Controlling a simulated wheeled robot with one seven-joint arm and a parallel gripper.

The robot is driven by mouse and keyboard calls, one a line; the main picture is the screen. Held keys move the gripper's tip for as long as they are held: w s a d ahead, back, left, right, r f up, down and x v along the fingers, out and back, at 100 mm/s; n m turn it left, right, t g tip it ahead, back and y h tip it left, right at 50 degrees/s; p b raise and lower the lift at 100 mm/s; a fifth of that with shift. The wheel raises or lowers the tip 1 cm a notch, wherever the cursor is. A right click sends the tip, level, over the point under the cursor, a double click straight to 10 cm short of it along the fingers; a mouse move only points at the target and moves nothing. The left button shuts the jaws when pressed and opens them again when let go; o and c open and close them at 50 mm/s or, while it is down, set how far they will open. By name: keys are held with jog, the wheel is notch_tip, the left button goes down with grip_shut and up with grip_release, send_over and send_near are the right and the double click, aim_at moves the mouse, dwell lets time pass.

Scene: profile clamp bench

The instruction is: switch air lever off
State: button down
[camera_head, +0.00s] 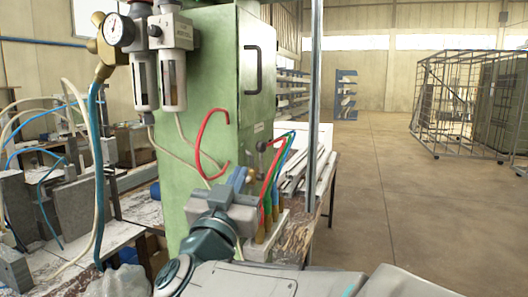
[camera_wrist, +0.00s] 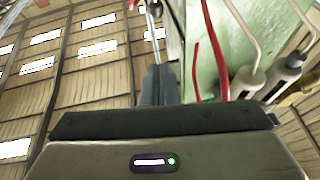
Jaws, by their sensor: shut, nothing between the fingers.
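The air lever (camera_head: 262,146) appears as a small dark knob on the right side of the green cabinet (camera_head: 195,130), beside red, green and blue hoses. My gripper (camera_head: 240,178) is in front of the cabinet, just below and left of the lever in the head view. In the wrist view my gripper's dark fingers (camera_wrist: 157,84) are together and hold nothing. A thin shiny rod (camera_wrist: 153,30) shows beyond the fingertips; I cannot tell whether it is the lever. I cannot tell if the fingers touch the lever.
A red hose (camera_head: 203,145) loops close above my gripper. Filter bowls (camera_head: 172,80) and a pressure gauge (camera_head: 119,31) hang at upper left. A metal post (camera_head: 315,90) stands right of the cabinet. Bars lie on the bench (camera_head: 322,195) behind. Floor at right is open up to a wire cage (camera_head: 455,105).

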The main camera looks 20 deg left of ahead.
aim_at(258, 149)
jog(key=shift+s, duration=0.1)
jog(key=shift+r, duration=0.1)
jog(key=w+f+p+x, duration=0.1)
jog(key=p+x, duration=0.3)
jog(key=x, duration=0.9)
jog(key=shift+f, duration=0.85)
jog(key=shift+d+r+p, duration=0.1)
jog(key=shift+d+p, duration=0.1)
jog(key=shift+p, duration=0.1)
